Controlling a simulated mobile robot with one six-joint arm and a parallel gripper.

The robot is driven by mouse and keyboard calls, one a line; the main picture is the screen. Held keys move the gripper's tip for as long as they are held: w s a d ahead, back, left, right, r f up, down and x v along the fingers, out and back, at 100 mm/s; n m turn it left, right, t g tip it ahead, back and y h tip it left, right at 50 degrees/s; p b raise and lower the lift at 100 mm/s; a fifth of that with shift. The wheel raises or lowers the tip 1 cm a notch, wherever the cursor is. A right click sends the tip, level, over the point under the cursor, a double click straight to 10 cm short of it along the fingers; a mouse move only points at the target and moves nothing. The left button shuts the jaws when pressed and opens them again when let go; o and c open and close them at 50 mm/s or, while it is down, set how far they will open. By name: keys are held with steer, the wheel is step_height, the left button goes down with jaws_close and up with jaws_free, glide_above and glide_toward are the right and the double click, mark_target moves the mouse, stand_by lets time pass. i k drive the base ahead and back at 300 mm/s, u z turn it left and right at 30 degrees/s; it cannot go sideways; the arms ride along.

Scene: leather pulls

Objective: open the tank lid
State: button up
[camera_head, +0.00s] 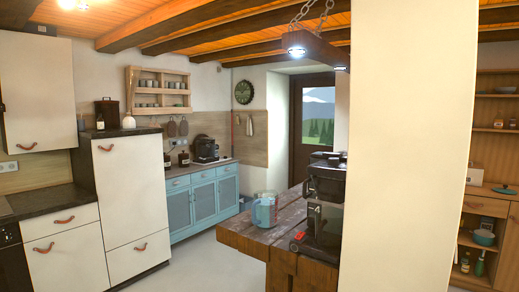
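No part that I can clearly make out as a tank lid shows. A tall, dark, appliance-like thing (325,205) stands at the right end of the wooden table, partly cut off by the white pillar. A light-blue, jug-like kettle (265,211) stands on the table to its left. My gripper is not in view.
A wide white pillar (410,150) blocks the right of the view. The thick wooden table (252,236) stands in the middle. White cabinets (130,205) with leather pulls stand left, blue cabinets (204,200) behind. The pale floor (205,265) is clear between them.

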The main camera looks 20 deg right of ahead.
mark_target(326, 155)
steer(key=i, duration=0.9)
steer(key=z, duration=0.1)
